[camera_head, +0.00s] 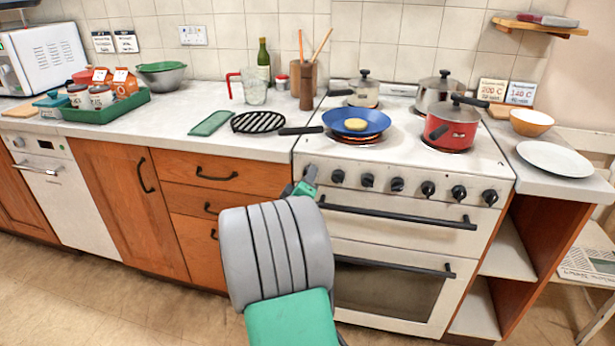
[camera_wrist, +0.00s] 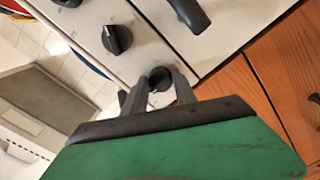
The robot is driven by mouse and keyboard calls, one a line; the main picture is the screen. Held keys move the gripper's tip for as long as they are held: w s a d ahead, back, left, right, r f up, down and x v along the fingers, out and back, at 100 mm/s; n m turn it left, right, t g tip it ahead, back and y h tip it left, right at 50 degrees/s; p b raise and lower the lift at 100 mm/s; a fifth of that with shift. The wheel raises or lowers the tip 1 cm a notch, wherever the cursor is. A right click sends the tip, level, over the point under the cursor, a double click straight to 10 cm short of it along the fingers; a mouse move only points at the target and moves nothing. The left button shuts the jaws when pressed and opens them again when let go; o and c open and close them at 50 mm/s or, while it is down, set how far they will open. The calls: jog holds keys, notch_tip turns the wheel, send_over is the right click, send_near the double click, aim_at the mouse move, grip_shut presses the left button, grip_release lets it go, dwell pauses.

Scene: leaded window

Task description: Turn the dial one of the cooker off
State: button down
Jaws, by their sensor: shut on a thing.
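The white cooker (camera_head: 312,155) has a row of black dials along its front panel. My gripper (camera_head: 309,176) is at the left end of that row and hides the leftmost dial in the head view. In the wrist view, my gripper (camera_wrist: 160,92) has its two dark fingers on either side of a round black dial (camera_wrist: 160,75), shut on it. The fingers partly cover this dial, and its pointer cannot be read. A neighbouring dial (camera_wrist: 117,39) shows a white mark and stands clear of the fingers. No numbers are legible by the dials.
A blue pan (camera_head: 372,120) with food and a red pot (camera_head: 452,130) sit on red-glowing rings. The pan's handle (camera_head: 301,131) juts left over the worktop. A black oven handle (camera_head: 400,213) runs below the dials. Wooden drawers (camera_head: 229,183) stand left of my gripper.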

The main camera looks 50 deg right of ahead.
dwell(0.5)
jog(key=c, duration=1)
grip_release()
jog(key=v, duration=0.8)
jog(key=shift+d, duration=0.1)
